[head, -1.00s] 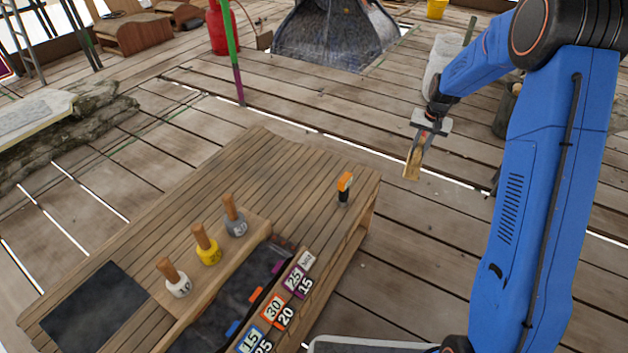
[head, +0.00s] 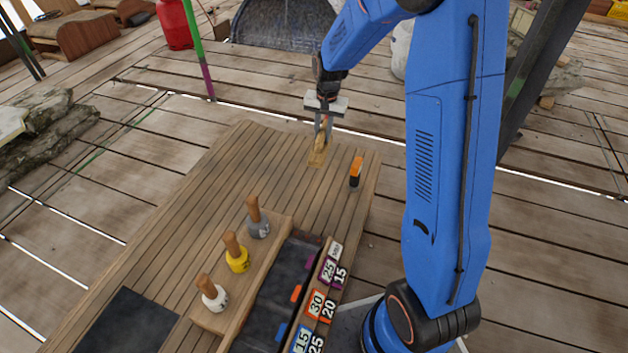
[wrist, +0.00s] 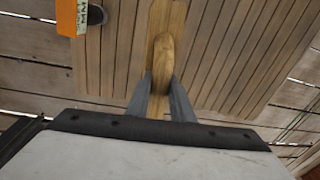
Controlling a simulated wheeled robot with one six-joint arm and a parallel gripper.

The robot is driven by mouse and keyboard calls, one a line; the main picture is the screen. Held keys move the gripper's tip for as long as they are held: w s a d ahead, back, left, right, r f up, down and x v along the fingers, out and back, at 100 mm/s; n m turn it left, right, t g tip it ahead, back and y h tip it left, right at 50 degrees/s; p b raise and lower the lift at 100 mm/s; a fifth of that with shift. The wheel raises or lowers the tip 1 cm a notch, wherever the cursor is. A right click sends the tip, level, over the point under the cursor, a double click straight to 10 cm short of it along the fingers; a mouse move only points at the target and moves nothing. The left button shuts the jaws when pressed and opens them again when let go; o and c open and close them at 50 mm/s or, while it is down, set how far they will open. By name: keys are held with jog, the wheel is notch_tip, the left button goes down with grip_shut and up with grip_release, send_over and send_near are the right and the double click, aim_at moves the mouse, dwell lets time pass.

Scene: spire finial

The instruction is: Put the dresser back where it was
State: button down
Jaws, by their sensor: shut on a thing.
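The dresser (head: 317,158) is a pale wooden tool with a flat body and a raised grip. My gripper (head: 323,138) is shut on its grip, over the far end of the slatted wooden bench (head: 190,210). In the wrist view the dresser (wrist: 165,50) lies between the fingers (wrist: 162,88), roughly along the slats, with bench slats showing on both sides. Part of its near end is hidden by the fingers. I cannot tell whether it touches the bench top.
An orange-and-black upright tool (head: 355,172) stands just right of the dresser. Three wooden-handled pieces, grey (head: 258,225), yellow (head: 237,255) and white (head: 213,295), stand in a rack beside a dark trough (head: 270,300) with numbered labels (head: 318,302). Bench slats left of the dresser are clear.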

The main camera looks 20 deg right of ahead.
aim_at(320, 141)
jog(key=shift+m, duration=0.4)
jog(key=s, duration=0.1)
jog(key=s+a, duration=0.1)
jog(key=s, duration=0.1)
jog(key=s+a, duration=0.1)
jog(key=shift+s+r, duration=0.2)
notch_tip(320, 141, down, 5)
jog(key=shift+s+a, duration=0.15)
jog(key=shift+f, duration=2.4)
jog(key=c, duration=1.6)
grip_release()
jog(key=shift+f, duration=0.1)
jog(key=shift+o, duration=0.2)
